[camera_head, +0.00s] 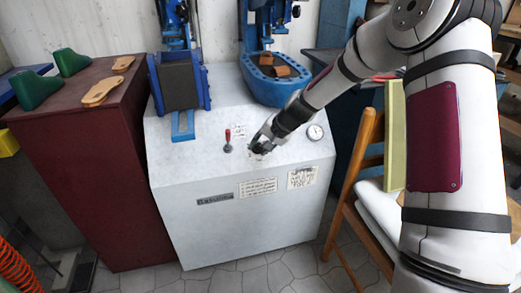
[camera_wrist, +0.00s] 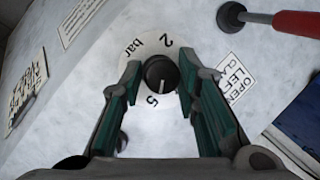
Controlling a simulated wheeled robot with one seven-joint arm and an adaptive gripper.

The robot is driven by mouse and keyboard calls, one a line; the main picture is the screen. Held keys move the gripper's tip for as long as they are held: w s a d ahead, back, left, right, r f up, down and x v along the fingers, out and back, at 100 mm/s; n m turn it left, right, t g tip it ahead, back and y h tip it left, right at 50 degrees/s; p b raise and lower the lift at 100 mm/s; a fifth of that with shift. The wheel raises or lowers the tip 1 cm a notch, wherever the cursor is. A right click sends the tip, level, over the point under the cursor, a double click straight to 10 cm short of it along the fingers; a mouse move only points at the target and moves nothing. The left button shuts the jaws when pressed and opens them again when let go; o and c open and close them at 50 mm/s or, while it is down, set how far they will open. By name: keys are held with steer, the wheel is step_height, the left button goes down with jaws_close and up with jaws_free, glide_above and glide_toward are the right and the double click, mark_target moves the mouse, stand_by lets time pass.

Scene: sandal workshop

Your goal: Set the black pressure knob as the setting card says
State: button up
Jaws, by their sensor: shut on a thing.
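The black pressure knob (camera_wrist: 160,70) sits on a round white dial plate (camera_wrist: 149,44) marked "2", "bar" and "5". A small pale mark shows on the knob's lower edge, on the side of the "5". My gripper (camera_wrist: 160,76) has its green-padded fingers on either side of the knob and is shut on it. In the head view my gripper (camera_head: 258,147) is at the sloped top of the grey machine (camera_head: 190,160) and hides the knob. Printed cards (camera_head: 302,177) (camera_head: 258,187) are on the machine's front; which is the setting card, I cannot tell.
A red-handled lever (camera_head: 228,140) stands left of my gripper. A pressure gauge (camera_head: 315,132) is to its right. Blue press parts (camera_head: 180,80) stand behind. A dark red cabinet (camera_head: 95,170) is at the left, a wooden chair (camera_head: 362,160) at the right.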

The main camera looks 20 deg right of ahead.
steer(key=shift+a+m, duration=0.1)
steer(key=shift+m, duration=0.3)
steer(key=o, duration=1.2)
steer(key=shift+c, duration=0.2)
steer(key=shift+r, duration=0.1)
steer(key=v, duration=1.1)
steer(key=shift+s+d+r, duration=0.15)
steer(key=shift+s+d, duration=0.15)
steer(key=shift+s, duration=0.05)
